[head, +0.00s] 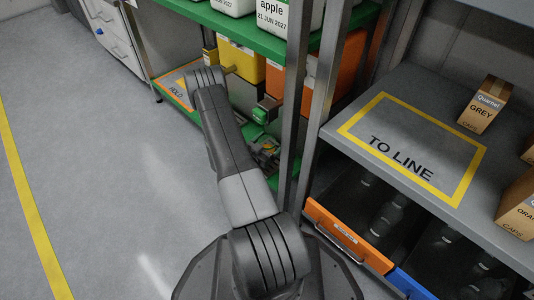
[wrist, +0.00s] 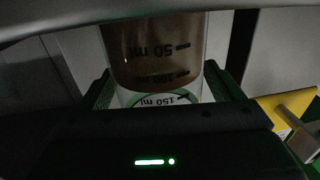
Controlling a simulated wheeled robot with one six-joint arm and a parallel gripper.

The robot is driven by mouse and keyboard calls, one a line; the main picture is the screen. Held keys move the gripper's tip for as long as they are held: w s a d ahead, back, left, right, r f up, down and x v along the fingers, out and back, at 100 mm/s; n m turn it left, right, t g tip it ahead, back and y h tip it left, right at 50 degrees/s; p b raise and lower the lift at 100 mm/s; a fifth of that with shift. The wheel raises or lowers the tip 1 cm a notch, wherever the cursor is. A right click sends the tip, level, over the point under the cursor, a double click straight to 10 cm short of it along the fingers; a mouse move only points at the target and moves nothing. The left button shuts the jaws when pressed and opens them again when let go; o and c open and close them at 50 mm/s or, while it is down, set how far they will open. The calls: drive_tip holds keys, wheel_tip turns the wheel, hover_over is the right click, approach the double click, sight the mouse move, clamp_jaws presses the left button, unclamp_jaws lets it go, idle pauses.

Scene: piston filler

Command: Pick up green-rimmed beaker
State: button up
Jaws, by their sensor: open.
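A clear beaker (wrist: 152,55) with dark volume marks and brownish contents shows in the wrist view. A pale green rim (wrist: 135,98) curves at its near end. My gripper (wrist: 161,88) is open, with one dark green-edged finger on each side of the beaker. The beaker is between the fingers; I cannot tell whether either finger touches it. In the head view my arm reaches toward the lower green shelf, and I cannot pick out the beaker there.
A yellow container (head: 240,62) and an orange container (head: 330,80) stand on the green rack beside my arm. A metal rack post (head: 300,110) is close to its right. A grey shelf marked TO LINE (head: 408,150) has a bare yellow-framed area. The floor at left is clear.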

drive_tip(key=c, duration=1.2)
drive_tip(key=shift+r, duration=0.1)
